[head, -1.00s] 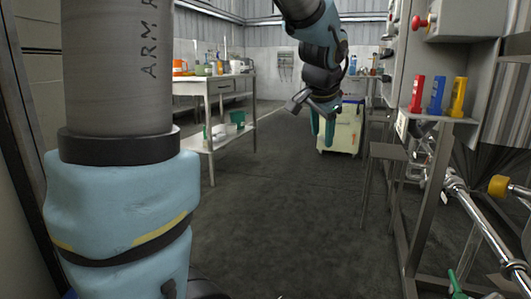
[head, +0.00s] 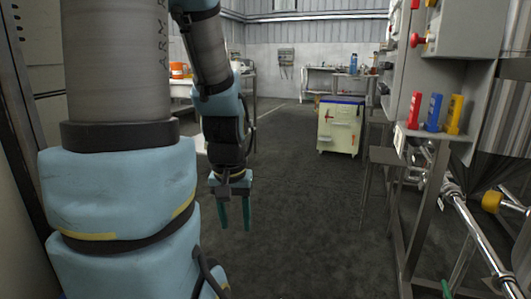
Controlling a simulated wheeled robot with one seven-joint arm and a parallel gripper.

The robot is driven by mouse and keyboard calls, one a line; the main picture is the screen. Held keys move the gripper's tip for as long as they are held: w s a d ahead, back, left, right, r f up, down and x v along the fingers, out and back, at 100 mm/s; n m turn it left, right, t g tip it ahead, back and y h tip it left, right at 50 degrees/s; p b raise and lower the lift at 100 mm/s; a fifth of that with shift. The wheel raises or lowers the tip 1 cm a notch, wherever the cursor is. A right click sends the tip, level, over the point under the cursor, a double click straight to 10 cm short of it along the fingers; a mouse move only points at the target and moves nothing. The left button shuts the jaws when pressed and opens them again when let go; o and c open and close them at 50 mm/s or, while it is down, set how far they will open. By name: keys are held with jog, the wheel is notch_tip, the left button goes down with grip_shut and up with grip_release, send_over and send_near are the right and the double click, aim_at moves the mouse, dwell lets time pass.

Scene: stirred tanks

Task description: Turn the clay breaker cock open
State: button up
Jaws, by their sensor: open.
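My gripper (head: 233,215) hangs fingers-down at the left middle of the head view, over the dark floor. Its two teal fingers are apart with nothing between them. A metal pipe (head: 475,233) with fittings runs along the right side, well apart from the gripper. A yellow-ended fitting (head: 492,201) and a green lever (head: 461,270) are near that pipe, the lever partly cut off by the bottom edge. I cannot tell which part is the clay breaker cock; no clay-coloured handle is clear.
Red (head: 414,111), blue (head: 434,112) and yellow (head: 454,114) upright pieces stand on a ledge at right, below a grey box with red knobs. A metal frame (head: 427,215) stands below. A cream cabinet (head: 339,128) stands farther back. The middle floor is open.

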notch_tip(320, 180, up, 29)
jog(key=p, duration=2.7)
